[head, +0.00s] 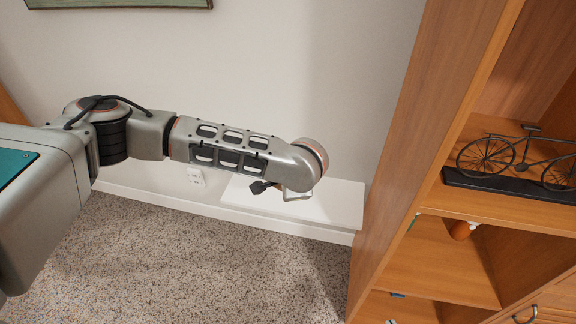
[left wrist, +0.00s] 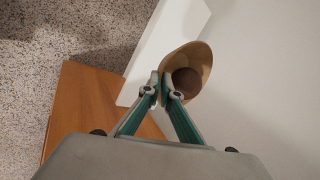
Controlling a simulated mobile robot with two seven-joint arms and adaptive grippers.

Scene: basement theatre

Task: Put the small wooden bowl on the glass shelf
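The small wooden bowl (left wrist: 202,54) shows in the left wrist view, tan outside with a darker brown inside. My left gripper (left wrist: 161,88) has its two teal fingers closed at the near rim of the bowl, one on each side of the rim. The bowl is hidden there. I cannot make out a glass shelf in either view. My right gripper is not in view.
A low white ledge (head: 330,205) runs along the wall below my wrist. Speckled carpet (head: 200,250) is clear in front.

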